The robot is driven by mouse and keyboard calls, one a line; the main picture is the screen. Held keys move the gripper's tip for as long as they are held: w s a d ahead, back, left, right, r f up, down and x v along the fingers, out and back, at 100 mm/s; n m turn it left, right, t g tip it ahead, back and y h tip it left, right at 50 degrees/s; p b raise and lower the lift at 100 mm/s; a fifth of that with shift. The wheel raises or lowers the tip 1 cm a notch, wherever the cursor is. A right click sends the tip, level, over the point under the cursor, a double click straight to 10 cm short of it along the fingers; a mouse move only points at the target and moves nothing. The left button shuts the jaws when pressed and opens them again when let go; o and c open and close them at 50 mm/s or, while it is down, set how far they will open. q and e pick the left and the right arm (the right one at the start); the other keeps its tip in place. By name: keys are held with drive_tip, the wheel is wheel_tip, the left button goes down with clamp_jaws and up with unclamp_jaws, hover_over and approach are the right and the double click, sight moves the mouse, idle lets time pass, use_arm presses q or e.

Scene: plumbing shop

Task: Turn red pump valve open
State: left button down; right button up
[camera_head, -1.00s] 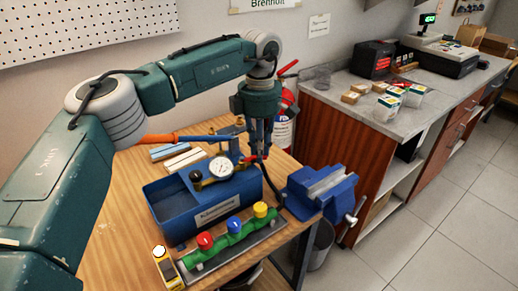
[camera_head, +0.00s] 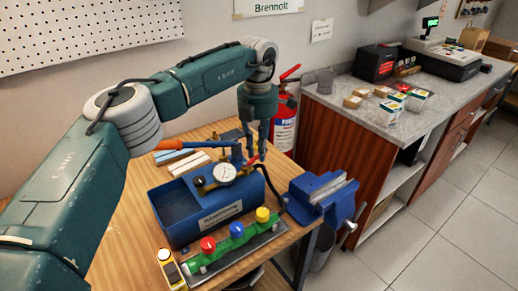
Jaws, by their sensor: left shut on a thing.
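The blue test pump (camera_head: 175,213) stands on the wooden bench, with a round white gauge (camera_head: 225,173) and an orange-handled blue lever (camera_head: 185,144) above its tank. The red pump valve (camera_head: 253,160) is a small red handle at the pump's right rear, partly hidden by my fingers. My left gripper (camera_head: 256,152) points down over it, shut on the red valve handle. The exact finger contact is small and hard to see. My right gripper is not in view.
A green manifold (camera_head: 222,252) with red, blue and yellow knobs lies in front of the pump. A yellow device (camera_head: 171,268) is beside it. A blue vise (camera_head: 322,193) stands at right, and a fire extinguisher (camera_head: 284,125) behind.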

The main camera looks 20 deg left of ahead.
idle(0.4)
use_arm(q)
drive_tip(key=c, duration=1.6)
unclamp_jaws()
drive_tip(key=shift+c, duration=0.2)
drive_tip(key=shift+o, duration=0.3)
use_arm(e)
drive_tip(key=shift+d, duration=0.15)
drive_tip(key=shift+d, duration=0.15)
use_arm(q)
wheel_tip(320, 180, up, 12)
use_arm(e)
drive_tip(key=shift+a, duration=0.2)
